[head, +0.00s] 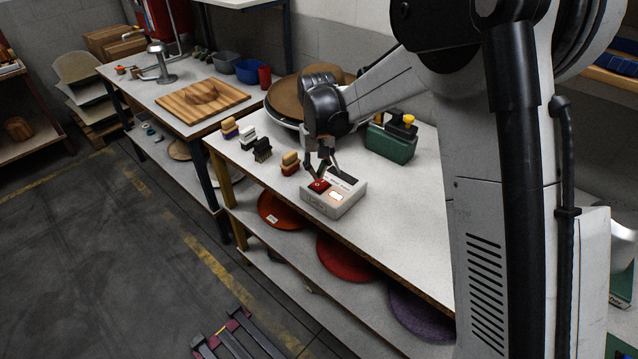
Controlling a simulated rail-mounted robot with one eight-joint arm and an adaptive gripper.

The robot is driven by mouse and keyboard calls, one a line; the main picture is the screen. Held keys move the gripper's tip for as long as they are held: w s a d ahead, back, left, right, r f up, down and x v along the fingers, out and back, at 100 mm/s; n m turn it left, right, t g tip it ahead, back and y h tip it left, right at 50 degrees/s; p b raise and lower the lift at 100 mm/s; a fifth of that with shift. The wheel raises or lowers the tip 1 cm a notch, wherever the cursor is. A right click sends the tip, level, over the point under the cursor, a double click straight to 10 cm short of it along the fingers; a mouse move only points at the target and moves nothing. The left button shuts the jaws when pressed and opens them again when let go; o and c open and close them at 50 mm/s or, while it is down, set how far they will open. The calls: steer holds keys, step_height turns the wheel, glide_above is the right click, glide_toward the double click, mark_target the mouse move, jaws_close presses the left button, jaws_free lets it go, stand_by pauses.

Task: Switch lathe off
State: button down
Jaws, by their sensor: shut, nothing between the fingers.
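A small light-grey switch box (346,203) sits near the front edge of the work table. Its top has a red button (318,186) on the left, a pale, lit-looking button (336,196) to the right of it, and a dark strip along the back. My gripper (322,175) is shut and empty, pointing down with its fingertips at or just above the red button. I cannot tell whether they touch it or whether it is pressed in. A round brown disc on a dark pan (284,97), possibly the lathe, stands behind my gripper.
Several small brushes (262,150) stand left of the box. A green case (391,143) with a yellow knob is behind it to the right. The table's right front (420,235) is clear. Coloured felt discs (345,259) lie on the shelf below. My arm blocks the right side.

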mark_target(318, 184)
steer(key=shift+f+b, duration=1.2)
steer(key=shift+f, duration=0.35)
stand_by(0.9)
steer(key=shift+r, duration=0.1)
steer(key=shift+r+p, duration=1.45)
steer(key=shift+r, duration=1.95)
